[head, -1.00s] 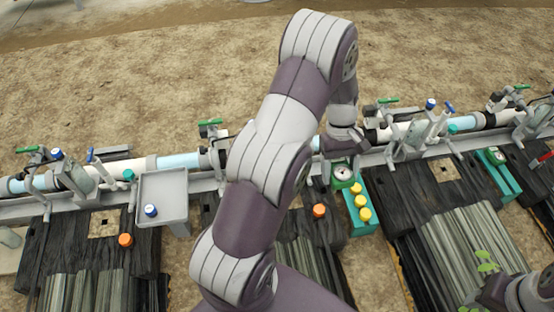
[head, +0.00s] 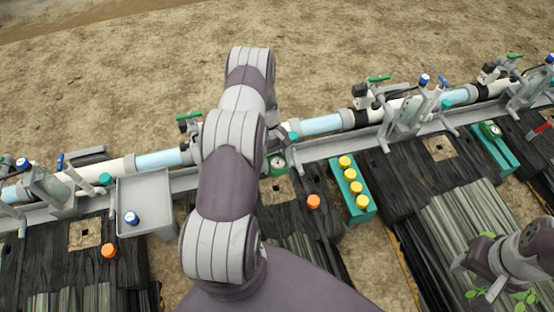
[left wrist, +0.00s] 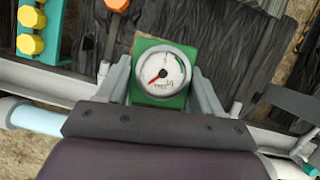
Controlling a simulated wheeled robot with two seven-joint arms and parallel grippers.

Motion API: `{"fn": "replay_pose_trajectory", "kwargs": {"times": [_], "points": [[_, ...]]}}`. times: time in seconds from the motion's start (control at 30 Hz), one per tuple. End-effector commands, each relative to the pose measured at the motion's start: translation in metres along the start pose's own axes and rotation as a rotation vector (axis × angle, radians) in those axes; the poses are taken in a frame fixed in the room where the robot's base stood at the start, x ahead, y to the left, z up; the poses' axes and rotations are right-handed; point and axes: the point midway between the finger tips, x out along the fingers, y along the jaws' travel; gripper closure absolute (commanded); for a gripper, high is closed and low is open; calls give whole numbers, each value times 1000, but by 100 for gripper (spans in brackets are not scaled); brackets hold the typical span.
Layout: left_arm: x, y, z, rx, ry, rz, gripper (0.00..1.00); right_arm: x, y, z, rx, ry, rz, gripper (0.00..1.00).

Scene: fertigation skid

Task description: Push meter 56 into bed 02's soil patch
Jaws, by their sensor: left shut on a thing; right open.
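A green meter with a round white dial (head: 277,163) is in my left gripper (left wrist: 160,82). In the left wrist view the meter (left wrist: 161,91) sits between the two grey fingers, dial facing the camera. In the head view it is just beyond a tan soil patch (head: 272,189) in the middle bed, partly overlapping it in the picture. I cannot tell how high it is. No bed number is readable. Other soil patches lie in the left bed (head: 86,233) and right bed (head: 440,147). My right gripper (head: 480,278) is open and empty at the lower right.
A teal rack (head: 365,206) with several yellow caps stands right of the middle bed. An orange cap (head: 314,202) is near the patch. A grey tray (head: 146,192) holds a blue-capped item (head: 131,218). A pipe (head: 320,124) runs behind.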

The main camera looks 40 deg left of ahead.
Motion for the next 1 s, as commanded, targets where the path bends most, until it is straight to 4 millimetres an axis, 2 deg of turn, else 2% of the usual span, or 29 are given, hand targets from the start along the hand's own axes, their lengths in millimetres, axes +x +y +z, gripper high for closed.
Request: {"fn": "replay_pose_trajectory", "kwargs": {"times": [0.03,0.5,0.83,1.0], "points": [[9,0,-4,0,0,0,67,9,0,1,0,0,0,57],[57,0,-23,0,0,0,67,53,0,6,0,0,0,57],[89,0,-37,0,-1,0,67,78,0,9,0,0,0,57],[99,0,-41,0,0,0,67,86,0,10,0,0,0,57]]}}
